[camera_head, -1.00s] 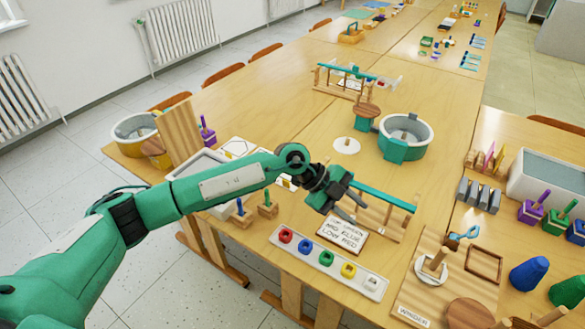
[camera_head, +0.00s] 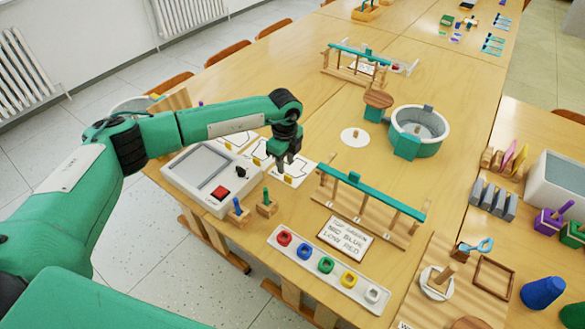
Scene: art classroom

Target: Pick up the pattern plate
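Several flat white pattern plates with dark outlines lie in a row on the table left of centre. The nearest pattern plate (camera_head: 298,172) lies just below my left gripper (camera_head: 286,161), and another pattern plate (camera_head: 232,142) is partly hidden behind my arm. My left gripper points down over the row, its two dark fingers apart with nothing seen between them. I cannot tell whether the fingertips touch a plate. My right gripper is not in view.
A grey box with a red button (camera_head: 219,193) stands left of the plates. Blue and green pegs on wooden blocks (camera_head: 267,208) stand in front. A wooden rack with a green bar (camera_head: 372,196), a lettered card (camera_head: 345,238) and a ring tray (camera_head: 283,257) lie to the right.

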